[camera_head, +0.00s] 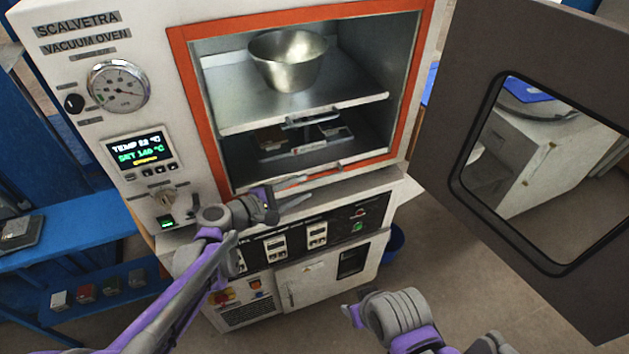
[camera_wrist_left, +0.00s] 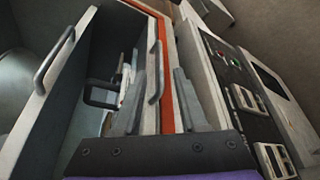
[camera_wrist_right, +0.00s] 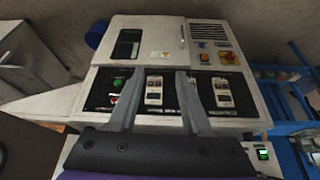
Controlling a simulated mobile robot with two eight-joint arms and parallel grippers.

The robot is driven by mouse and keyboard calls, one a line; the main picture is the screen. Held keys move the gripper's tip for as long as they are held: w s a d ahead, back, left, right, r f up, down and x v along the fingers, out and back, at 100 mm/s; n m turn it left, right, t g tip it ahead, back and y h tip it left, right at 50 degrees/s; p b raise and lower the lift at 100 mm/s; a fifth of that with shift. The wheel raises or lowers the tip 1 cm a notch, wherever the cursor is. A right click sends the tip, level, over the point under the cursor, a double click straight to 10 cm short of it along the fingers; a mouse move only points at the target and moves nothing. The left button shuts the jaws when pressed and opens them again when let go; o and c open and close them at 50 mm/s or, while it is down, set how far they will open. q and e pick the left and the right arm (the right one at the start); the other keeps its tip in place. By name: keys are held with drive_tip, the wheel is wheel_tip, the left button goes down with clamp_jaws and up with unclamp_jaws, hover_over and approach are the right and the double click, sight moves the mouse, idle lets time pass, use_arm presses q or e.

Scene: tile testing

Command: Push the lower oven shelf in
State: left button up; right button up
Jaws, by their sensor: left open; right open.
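The lower oven shelf (camera_head: 238,178) lies at the bottom of the open oven chamber, its front edge and handle near the orange frame. In the left wrist view the lower shelf's handle (camera_wrist_left: 156,74) shows just beyond the fingertips. My left gripper (camera_head: 300,192) is open and empty, its fingers close in front of the lower shelf's front edge; I cannot tell whether they touch it. It also shows in the left wrist view (camera_wrist_left: 158,88). My right gripper (camera_wrist_right: 158,88) is open and empty, low in front of the oven's control panel.
The upper shelf (camera_head: 235,108) sticks out above and carries a metal bowl (camera_head: 288,60). Small dark items and a tray-like object (camera_head: 303,150) sit below it. The oven door (camera_head: 445,125) stands wide open on the right. Blue shelving (camera_head: 75,232) stands at the left.

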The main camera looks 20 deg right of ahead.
use_arm(q)
drive_tip(key=v, duration=0.3)
use_arm(e)
drive_tip(key=shift+c, duration=0.9)
drive_tip(key=shift+w+r, duration=0.25)
drive_tip(key=shift+c, duration=1.1)
drive_tip(key=w+r+m+p, duration=0.2)
drive_tip(key=w, duration=0.1)
drive_tip(key=shift+w+d+r+m+t, duration=0.15)
drive_tip(key=shift+r+m+t, duration=0.15)
drive_tip(key=shift+r, duration=0.1)
clamp_jaws()
drive_tip(key=m+t+p, duration=0.4)
drive_tip(key=m+p, duration=0.4)
drive_tip(key=m, duration=0.7)
approach(332, 166)
use_arm(q)
drive_tip(key=s+a+m+g+y, duration=0.1)
drive_tip(key=s+a+m+y, duration=1)
drive_tip(key=s+a, duration=1.3)
drive_tip(key=a+r+y+b, duration=0.1)
drive_tip(key=a+y, duration=0.2)
drive_tip(key=shift+s+a, duration=0.3)
use_arm(e)
drive_tip(key=shift+n+y, duration=0.3)
drive_tip(key=shift+y, duration=0.1)
drive_tip(key=x, duration=0.5)
drive_tip(key=shift+w+d+f, duration=0.2)
drive_tip(key=shift+w+f, duration=0.05)
drive_tip(key=shift+w, duration=0.05)
